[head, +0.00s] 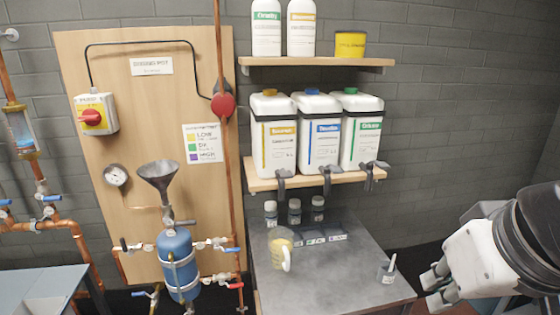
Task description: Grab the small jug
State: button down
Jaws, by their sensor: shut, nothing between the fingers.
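The small jug (279,250), pale with a yellowish body and a white handle at its right, stands upright on the grey worktop (330,275), toward the left edge. My gripper (436,286) is at the lower right, beyond the worktop's right edge and well apart from the jug. It is shut and empty. The jug is not hidden by the arm.
A small cup with a white stick (387,271) stands near the worktop's right edge, between my gripper and the jug. Several small bottles (294,211) stand behind the jug. Large canisters (319,132) with taps sit on a shelf above. A copper pipe (228,170) rises at left.

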aim_at(280, 239)
jog(key=k+j, duration=0.1)
jog(key=j, duration=0.25)
jog(key=k+j+z, duration=0.1)
jog(key=j, duration=0.25)
jog(key=i+j+z, duration=0.1)
jog(key=j, duration=0.45)
jog(key=i+j, duration=0.1)
jog(key=j, duration=0.5)
jog(key=i+j+z, duration=0.1)
jog(key=i+j, duration=0.35)
jog(key=j, duration=0.2)
jog(key=z, duration=0.05)
